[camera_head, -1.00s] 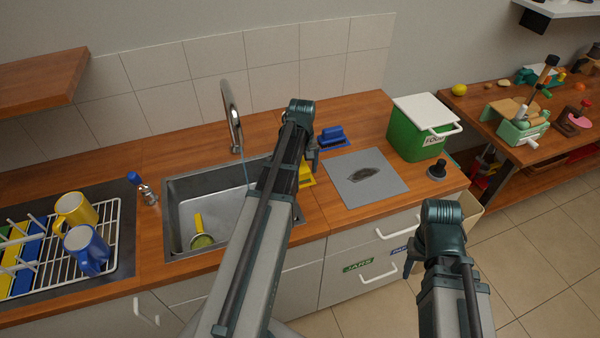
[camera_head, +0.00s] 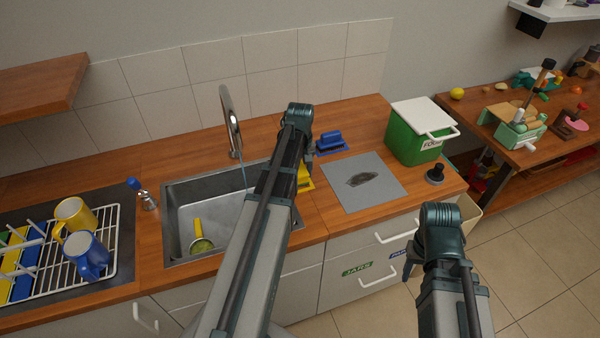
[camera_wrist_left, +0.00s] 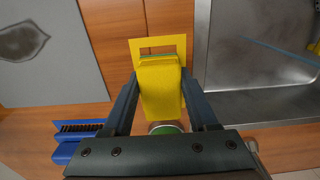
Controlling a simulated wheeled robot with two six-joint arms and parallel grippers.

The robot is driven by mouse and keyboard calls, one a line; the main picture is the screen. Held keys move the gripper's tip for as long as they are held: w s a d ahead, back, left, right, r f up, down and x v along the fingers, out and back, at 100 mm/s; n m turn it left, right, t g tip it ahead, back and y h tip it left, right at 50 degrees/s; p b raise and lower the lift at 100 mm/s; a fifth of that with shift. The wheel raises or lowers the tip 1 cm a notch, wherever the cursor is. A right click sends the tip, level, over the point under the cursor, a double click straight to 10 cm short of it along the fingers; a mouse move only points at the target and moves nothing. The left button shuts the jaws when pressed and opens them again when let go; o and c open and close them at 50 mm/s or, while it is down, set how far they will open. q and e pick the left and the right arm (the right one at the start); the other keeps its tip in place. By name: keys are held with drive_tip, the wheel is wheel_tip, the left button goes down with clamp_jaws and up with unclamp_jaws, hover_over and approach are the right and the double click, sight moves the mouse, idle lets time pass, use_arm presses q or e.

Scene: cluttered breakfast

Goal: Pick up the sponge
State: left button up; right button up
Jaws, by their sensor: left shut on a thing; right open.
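The yellow sponge (camera_wrist_left: 161,88), with a thin green layer, sits between the two fingers of my left gripper (camera_wrist_left: 160,98) in the left wrist view. The gripper is shut on it. A yellow-edged square (camera_wrist_left: 135,46) on the wooden counter shows just beyond the sponge; I cannot tell whether the sponge is clear of it. In the head view the left gripper (camera_head: 308,150) is over the counter right of the sink, and its arm hides most of the sponge. My right gripper (camera_head: 411,262) is open and empty in front of the drawers.
The sink (camera_head: 180,215) holds a yellow-handled round brush (camera_head: 201,243). A blue brush (camera_head: 330,140) and a grey mat (camera_head: 350,196) with a dark patch lie near the left gripper. A green bin (camera_head: 408,142) stands behind. Mugs stand on the drying rack (camera_head: 108,268).

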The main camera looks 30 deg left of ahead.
sight(300, 173)
use_arm(q)
drive_tip(key=shift+r+p, duration=0.35)
drive_tip(key=shift+r, duration=0.25)
drive_tip(key=shift+s+d+r+p, duration=0.1)
drive_tip(key=shift+s+r+p, duration=0.1)
drive_tip(key=shift+r+p, duration=0.4)
drive_tip(key=shift+s+d+r+p, duration=0.1)
drive_tip(key=shift+s+r+p, duration=0.05)
drive_tip(key=shift+r+p, duration=0.45)
drive_tip(key=s+d, duration=0.2)
drive_tip(key=s, duration=0.5)
drive_tip(key=s+d, duration=0.3)
drive_tip(key=s, duration=0.4)
drive_tip(key=shift+s+r+p, duration=0.25)
drive_tip(key=shift+r+p, duration=0.2)
drive_tip(key=shift+a, duration=0.1)
